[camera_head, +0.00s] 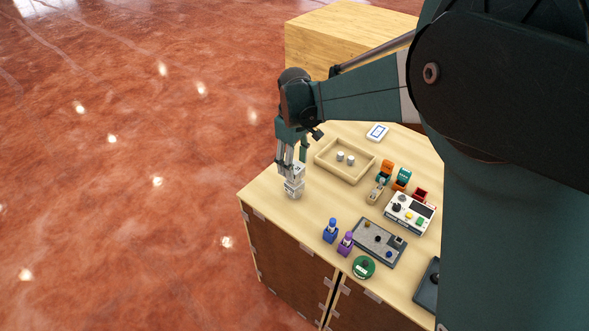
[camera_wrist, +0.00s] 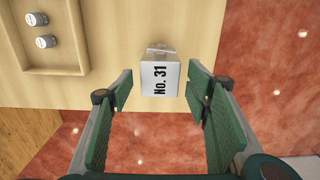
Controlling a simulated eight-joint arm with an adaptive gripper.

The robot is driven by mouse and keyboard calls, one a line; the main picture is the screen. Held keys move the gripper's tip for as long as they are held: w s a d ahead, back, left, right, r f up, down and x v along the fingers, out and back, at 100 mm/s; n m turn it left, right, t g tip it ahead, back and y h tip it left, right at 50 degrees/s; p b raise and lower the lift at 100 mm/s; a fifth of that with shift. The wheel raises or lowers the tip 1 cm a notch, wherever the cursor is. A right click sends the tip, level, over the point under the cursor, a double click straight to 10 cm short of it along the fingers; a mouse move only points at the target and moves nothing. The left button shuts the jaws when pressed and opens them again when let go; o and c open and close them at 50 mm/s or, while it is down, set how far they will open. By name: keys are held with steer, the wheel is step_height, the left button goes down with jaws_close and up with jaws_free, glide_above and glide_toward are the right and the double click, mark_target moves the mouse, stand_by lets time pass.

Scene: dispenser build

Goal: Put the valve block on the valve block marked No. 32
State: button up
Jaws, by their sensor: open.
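A whitish-grey valve block marked "No. 31" (camera_wrist: 160,80) is between my fingers in the wrist view, with a gap on each side. The wrist view shows both fingers of my gripper (camera_wrist: 161,84) spread.
A shallow wooden tray (camera_head: 327,164) with two grey cylinders (camera_head: 345,159) lies to the right of the stack. Blue (camera_head: 329,231) and purple (camera_head: 345,243) pieces, a grey panel (camera_head: 372,248), a white control box (camera_head: 410,213) and a green disc (camera_head: 363,267) stand further right and forward.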

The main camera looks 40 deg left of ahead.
mark_target(297, 167)
step_height(297, 167, up, 9)
stand_by(0.4)
steer(key=shift+f, duration=0.15)
stand_by(0.5)
steer(key=w+d+r+m+t+y, duration=0.1)
steer(key=w+d+r+m, duration=0.2)
steer(key=d, duration=1)
steer(key=d+r+m+t, duration=0.1)
steer(key=d+r+m, duration=0.3)
steer(key=d, duration=0.8)
steer(key=w+d+r+m+t+y, duration=0.15)
steer(key=d+r, duration=0.35)
steer(key=d, duration=0.8)
steer(key=s+d+f+m+t, duration=0.1)
steer(key=s+d+m, duration=0.2)
steer(key=d, duration=0.7)
steer(key=s+d+f+m+t+h, duration=0.1)
steer(key=s+d+f+m, duration=0.1)
steer(key=s+d, duration=0.4)
steer(key=s+d+f+m+t+h, duration=0.1)
steer(key=s+d+m, duration=0.3)
steer(key=d, duration=1)
steer(key=shift+s+f+t, duration=0.35)
steer(key=shift+s+f, duration=0.15)
steer(key=shift+s, duration=0.35)
